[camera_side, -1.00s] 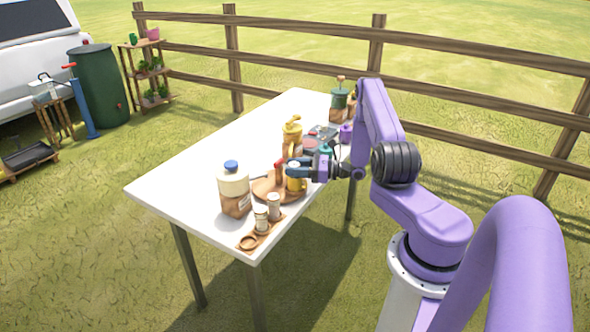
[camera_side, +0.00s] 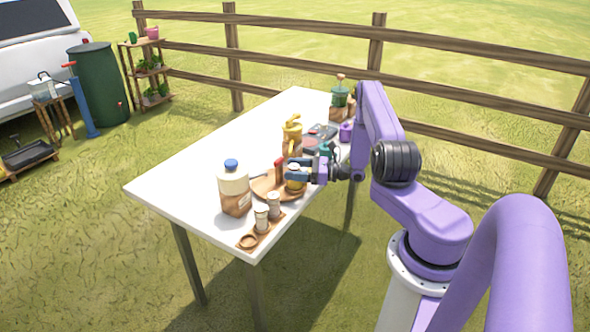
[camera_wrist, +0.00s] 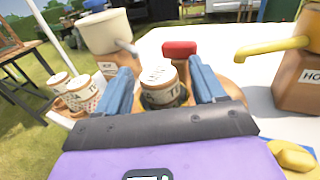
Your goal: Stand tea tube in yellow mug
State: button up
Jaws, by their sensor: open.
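My gripper (camera_wrist: 160,85) is open, with one blue finger on each side of a white-topped tube (camera_wrist: 158,76) whose label seems to read tea. The tube looks upright; its lower end is hidden. In the side view my gripper (camera_side: 297,172) is low over the round wooden tray (camera_side: 264,190), at the yellow mug (camera_side: 296,186). The mug is mostly covered by the fingers. The tube appears to be at the mug, but I cannot tell how deep it sits or whether the fingers touch it.
A red-topped item (camera_wrist: 180,48) stands just behind the tube. A yellow-spouted dispenser (camera_side: 292,138) is behind. The table's left side (camera_side: 190,170) is clear.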

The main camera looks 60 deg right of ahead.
jog(key=shift+r, duration=0.1)
jog(key=shift+r, duration=0.25)
jog(key=v, duration=1.2)
jog(key=a+r+n+g+y, duration=0.3)
jog(key=a+r+n+g, duration=0.2)
jog(key=a+n+g, duration=0.6)
jog(key=a+r+n+g+y, duration=0.2)
jog(key=a+r+n+g, duration=0.45)
jog(key=a, duration=0.75)
jog(key=s+a+r+n+h, duration=0.3)
jog(key=s+a+n+h, duration=0.2)
jog(key=s+n, duration=0.4)
jog(key=s+a+r+n+t+h, duration=0.1)
jog(key=s+a+r+n+h, duration=0.3)
jog(key=n, duration=1.3)
jog(key=s+a+h, duration=0.1)
jog(key=s+h, duration=0.2)
jog(key=s, duration=0.2)
jog(key=shift+r, duration=0.2)
